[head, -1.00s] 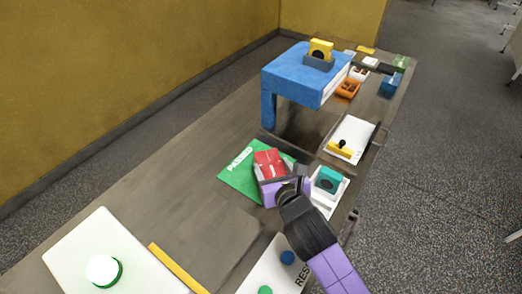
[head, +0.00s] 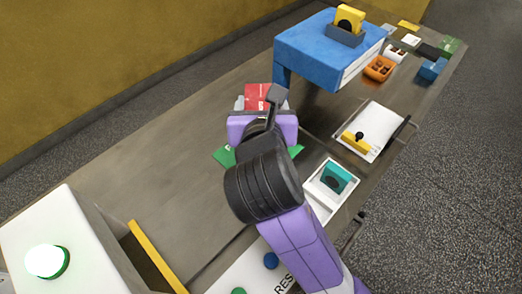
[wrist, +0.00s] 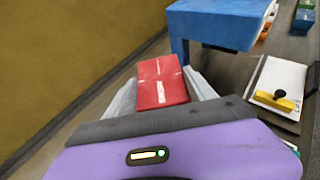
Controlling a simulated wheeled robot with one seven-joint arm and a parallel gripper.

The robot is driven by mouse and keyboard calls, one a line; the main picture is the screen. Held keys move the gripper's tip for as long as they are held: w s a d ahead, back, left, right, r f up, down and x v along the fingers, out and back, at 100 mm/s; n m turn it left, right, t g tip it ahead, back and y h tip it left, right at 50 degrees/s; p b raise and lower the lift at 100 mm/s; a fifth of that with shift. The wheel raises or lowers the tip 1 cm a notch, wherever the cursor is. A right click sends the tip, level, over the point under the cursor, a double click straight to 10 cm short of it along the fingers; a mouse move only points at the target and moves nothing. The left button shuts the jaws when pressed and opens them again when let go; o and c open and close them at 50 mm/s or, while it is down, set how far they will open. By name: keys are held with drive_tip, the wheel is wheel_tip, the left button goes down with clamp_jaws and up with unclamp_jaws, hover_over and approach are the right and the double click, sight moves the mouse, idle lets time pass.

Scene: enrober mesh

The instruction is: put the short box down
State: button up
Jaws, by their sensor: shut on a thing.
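The short box is a red box (head: 257,95) with pale marks on its top. My gripper (wrist: 161,78) is shut on it, with a pale finger on each side, in the wrist view. In the head view my gripper and purple wrist hide part of the box. The green mat (head: 224,156) lies on the table, mostly hidden behind my arm; its edges show below and beside my wrist. The box appears above or beyond the mat, and I cannot tell whether its underside touches anything.
A blue stand (head: 325,45) bearing a yellow box (head: 349,18) is close on the right. The table (head: 170,140) left of my gripper is clear.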

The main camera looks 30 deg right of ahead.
wheel_tip(320, 180, down, 16)
drive_tip(key=shift+f+b, duration=0.1)
drive_tip(key=shift+b, duration=0.95)
drive_tip(key=o, duration=1.7)
drive_tip(key=shift+f, duration=0.1)
drive_tip(key=shift+s+a, duration=0.1)
drive_tip(key=v, duration=1.2)
